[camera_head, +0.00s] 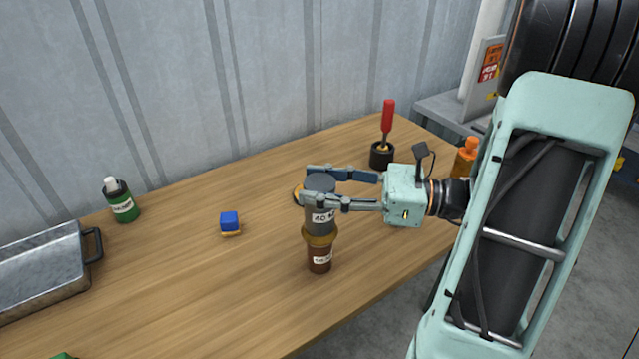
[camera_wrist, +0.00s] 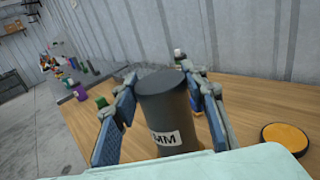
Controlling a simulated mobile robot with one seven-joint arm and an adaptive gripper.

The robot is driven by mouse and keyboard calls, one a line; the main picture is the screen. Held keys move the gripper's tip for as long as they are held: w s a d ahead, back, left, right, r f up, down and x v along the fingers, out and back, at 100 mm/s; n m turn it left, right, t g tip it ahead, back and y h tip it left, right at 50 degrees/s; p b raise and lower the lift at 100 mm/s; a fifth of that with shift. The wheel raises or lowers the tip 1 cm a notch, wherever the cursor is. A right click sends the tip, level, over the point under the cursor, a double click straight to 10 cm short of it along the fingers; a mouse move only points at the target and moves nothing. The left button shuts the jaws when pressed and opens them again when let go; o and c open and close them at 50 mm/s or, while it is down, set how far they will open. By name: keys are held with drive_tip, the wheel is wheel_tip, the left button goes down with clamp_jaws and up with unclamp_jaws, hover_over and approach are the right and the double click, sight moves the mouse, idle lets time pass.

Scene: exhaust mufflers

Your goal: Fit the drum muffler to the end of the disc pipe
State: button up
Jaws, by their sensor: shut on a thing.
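A dark grey cylinder labelled 40 MM, which I take to be the drum muffler (camera_head: 321,217), stands upright between my fingers. My gripper (camera_head: 307,186) reaches in from the right and is shut on it near its top. In the wrist view the muffler (camera_wrist: 165,110) sits between the two fingers (camera_wrist: 160,75). Directly below it in the head view are a brass-coloured collar (camera_head: 320,239) and a brown labelled cylinder (camera_head: 319,259). I cannot tell whether the muffler touches the collar. I cannot surely identify the disc pipe. A yellow disc with a dark rim (camera_wrist: 285,138) lies on the table, mostly hidden behind my gripper in the head view.
On the wooden table (camera_head: 170,265) are a blue block (camera_head: 229,221), a green bottle (camera_head: 121,201) and a metal tray (camera_head: 40,265) at left. A red-handled tool (camera_head: 388,120) stands in a black holder behind my gripper. An orange bottle (camera_head: 466,157) is near my arm. The front middle is clear.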

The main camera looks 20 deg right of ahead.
drive_tip(key=o, duration=1.2)
